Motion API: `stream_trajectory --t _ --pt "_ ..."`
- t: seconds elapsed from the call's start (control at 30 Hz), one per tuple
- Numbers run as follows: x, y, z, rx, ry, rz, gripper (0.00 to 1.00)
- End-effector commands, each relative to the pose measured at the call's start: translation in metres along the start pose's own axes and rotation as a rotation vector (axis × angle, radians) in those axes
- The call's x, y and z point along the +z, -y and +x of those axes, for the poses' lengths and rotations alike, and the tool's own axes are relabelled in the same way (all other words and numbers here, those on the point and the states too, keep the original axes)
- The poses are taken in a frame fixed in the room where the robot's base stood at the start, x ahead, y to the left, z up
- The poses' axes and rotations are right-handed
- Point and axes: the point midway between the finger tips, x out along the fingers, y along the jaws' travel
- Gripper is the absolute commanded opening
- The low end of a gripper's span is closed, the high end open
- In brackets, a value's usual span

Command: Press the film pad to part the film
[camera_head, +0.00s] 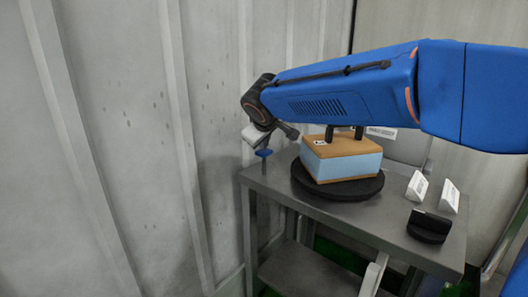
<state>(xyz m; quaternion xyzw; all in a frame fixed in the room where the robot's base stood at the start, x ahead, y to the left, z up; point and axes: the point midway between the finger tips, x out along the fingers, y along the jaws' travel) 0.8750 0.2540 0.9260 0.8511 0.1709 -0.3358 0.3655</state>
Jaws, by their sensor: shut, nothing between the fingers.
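A box (345,167) with a tan top and light-blue sides sits on a black round turntable (338,190) on the metal table. The blue sides look like film, but I cannot be sure. My arm reaches in from the right, above the box. My gripper (291,133) appears as a small dark end below the wrist, left of the box and apart from it. It is shut and empty; its fingers are hard to make out. A small blue pad-like piece (263,153) shows below the wrist by the table's left corner. I cannot tell whether it is the film pad or touched.
The metal table (310,212) has two white wedge-shaped labels (417,186) (449,196) and a black block (429,227) at its right. Two dark posts (345,132) show above the box, partly behind my arm. A pale ribbed wall stands close at left.

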Motion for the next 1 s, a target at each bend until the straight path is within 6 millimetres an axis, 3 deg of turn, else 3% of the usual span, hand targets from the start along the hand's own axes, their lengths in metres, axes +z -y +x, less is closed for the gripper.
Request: stream_trajectory --t 1.0 --pt "0.0054 0.0052 0.0073 0.000 0.002 0.000 0.00"
